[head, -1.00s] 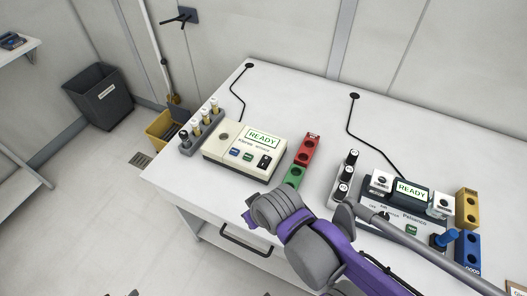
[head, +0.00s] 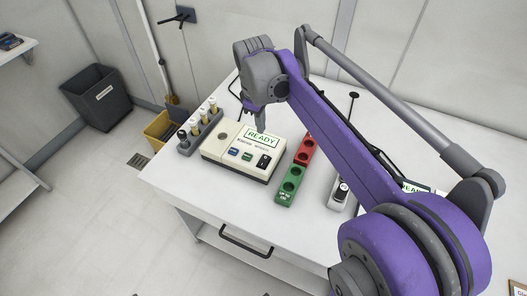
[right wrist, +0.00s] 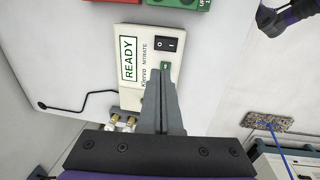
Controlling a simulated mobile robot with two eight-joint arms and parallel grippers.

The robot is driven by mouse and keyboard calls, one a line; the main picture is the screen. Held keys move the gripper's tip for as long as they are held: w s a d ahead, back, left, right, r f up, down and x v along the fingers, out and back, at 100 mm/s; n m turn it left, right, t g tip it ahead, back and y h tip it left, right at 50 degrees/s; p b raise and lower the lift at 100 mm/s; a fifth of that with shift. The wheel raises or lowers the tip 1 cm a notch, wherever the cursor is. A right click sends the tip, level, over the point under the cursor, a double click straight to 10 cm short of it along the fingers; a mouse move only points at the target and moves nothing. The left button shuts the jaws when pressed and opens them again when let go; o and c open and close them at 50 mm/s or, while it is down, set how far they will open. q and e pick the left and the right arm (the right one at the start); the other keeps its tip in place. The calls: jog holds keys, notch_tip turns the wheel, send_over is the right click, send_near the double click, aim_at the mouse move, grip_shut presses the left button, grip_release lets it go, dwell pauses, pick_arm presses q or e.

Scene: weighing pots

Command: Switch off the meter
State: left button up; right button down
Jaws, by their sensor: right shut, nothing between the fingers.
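The cream meter (head: 240,150) stands on the bench. My right gripper (head: 260,128) is shut and empty, pointing down above the rear of the meter. In the right wrist view its closed fingers (right wrist: 158,76) cover part of the meter's face. I cannot tell the exact height gap. My left gripper is out of view.
A grey rack (head: 199,133) of small bottles stands left of the meter. A red block (head: 304,150) and a green block (head: 289,184) stand close on its right. A second device with a READY display (head: 416,186) is mostly hidden behind my right arm. The front bench strip is clear.

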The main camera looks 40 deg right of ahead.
aim_at(264, 158)
jog(key=f, duration=0.4)
jog(key=d+f, duration=0.1)
jog(key=f, duration=0.9)
jog(key=shift+w+d+b, duration=0.25)
jog(key=shift+w+b, duration=0.15)
jog(key=shift+f, duration=0.25)
jog(key=shift+r, duration=0.1)
jog(key=shift+a, duration=0.1)
